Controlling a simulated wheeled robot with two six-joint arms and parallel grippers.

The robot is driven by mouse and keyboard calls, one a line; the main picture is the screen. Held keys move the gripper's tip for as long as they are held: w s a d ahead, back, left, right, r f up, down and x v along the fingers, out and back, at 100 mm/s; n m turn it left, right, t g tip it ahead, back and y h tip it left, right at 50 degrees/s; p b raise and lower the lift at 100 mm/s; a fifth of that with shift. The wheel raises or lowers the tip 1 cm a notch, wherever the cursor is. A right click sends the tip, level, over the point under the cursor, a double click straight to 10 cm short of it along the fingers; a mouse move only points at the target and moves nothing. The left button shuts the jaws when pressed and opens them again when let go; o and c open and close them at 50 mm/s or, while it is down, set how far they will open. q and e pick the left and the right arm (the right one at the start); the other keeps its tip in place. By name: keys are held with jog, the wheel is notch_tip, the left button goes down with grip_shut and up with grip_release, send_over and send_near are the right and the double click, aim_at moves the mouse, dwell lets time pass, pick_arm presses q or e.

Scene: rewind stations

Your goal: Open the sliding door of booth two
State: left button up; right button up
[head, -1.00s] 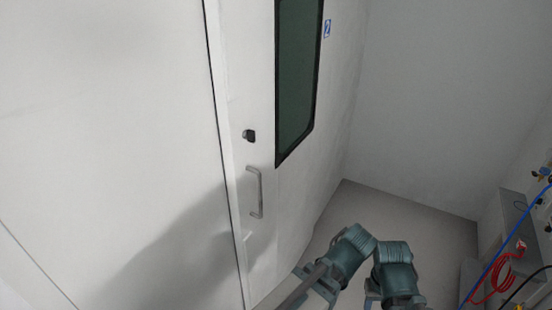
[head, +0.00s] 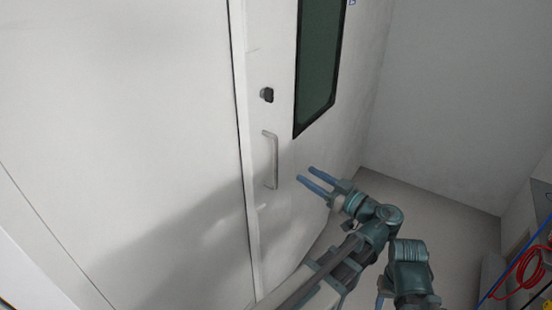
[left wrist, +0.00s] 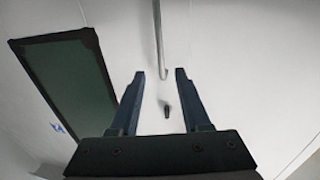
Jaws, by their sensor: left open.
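The white sliding door (head: 278,225) has a dark green window (head: 318,70) with a black frame. A grey vertical bar handle (head: 274,160) is on it, left of and below the window. A small dark lock knob (head: 267,95) sits above the handle. My left gripper (head: 305,174) is open and empty, right of the handle's lower part and apart from it. In the left wrist view, the handle (left wrist: 159,40) lines up between the open fingertips (left wrist: 160,73), and the lock knob (left wrist: 167,109) shows between the fingers. My right gripper is not in view.
A dark vertical seam (head: 239,100) runs left of the handle, beside a wide white wall panel (head: 110,130). A grey wall (head: 450,90) closes the right side. A red coiled hose (head: 520,275) and a blue line are at the lower right. Grey floor shows below.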

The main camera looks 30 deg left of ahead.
aim_at(276, 156)
pick_arm(q)
jog(key=x, duration=1.3)
jog(key=shift+a+f, duration=0.1)
jog(key=shift+a, duration=0.2)
jog(key=shift+c, duration=0.4)
grip_shut()
jog(key=shift+w, duration=0.1)
dwell(0.4)
